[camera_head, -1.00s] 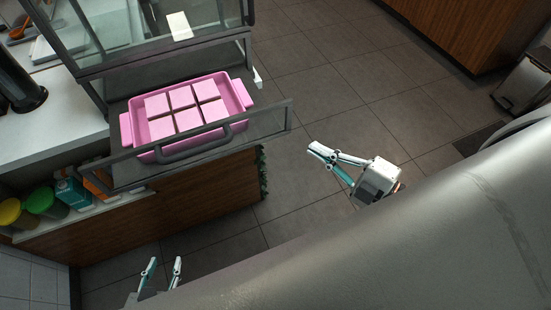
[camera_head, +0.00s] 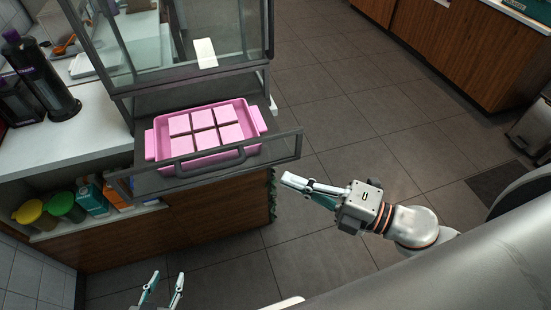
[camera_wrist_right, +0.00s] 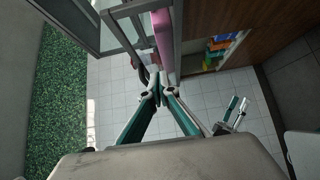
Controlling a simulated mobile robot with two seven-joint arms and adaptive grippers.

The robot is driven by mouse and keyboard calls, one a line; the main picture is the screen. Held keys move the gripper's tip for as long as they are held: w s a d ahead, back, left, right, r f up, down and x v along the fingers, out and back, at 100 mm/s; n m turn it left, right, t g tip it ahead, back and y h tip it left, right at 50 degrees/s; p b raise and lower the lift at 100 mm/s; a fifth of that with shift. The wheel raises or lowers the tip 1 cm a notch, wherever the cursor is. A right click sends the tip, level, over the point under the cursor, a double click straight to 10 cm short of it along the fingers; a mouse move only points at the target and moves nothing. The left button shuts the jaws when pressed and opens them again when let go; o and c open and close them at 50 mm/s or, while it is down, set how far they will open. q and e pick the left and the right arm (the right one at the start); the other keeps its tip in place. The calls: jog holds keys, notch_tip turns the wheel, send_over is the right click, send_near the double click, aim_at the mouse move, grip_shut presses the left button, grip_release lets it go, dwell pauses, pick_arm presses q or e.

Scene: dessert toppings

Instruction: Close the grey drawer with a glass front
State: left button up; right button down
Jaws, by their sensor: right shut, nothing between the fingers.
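The grey drawer (camera_head: 290,146) is pulled out of the display case, with its glass front and curved dark handle (camera_head: 211,166) facing me. A pink tray (camera_head: 258,117) with several pink square pieces sits in it. My right gripper (camera_head: 287,181) is shut and empty, just right of the drawer front's right end and apart from it in the head view. In the right wrist view my right gripper (camera_wrist_right: 160,92) points toward the drawer handle (camera_wrist_right: 143,70) and frame. My left gripper (camera_head: 162,282) is open and empty at the bottom, below the counter.
The glass display case (camera_head: 117,45) stands above the drawer on a white counter (camera_head: 95,133). A shelf below holds a yellow-lidded jar (camera_head: 28,211), a green-lidded jar (camera_head: 62,202) and cartons. Tiled floor (camera_head: 330,120) is open to the right.

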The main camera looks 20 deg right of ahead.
aim_at(258, 156)
jog(key=shift+w+a+p, duration=0.35)
jog(key=shift+w, duration=0.65)
jog(key=shift+w+a+p, duration=0.3)
jog(key=shift+w+a, duration=0.1)
jog(key=shift+w, duration=0.65)
jog(key=shift+w+a+p, duration=0.35)
jog(key=shift+w, duration=0.65)
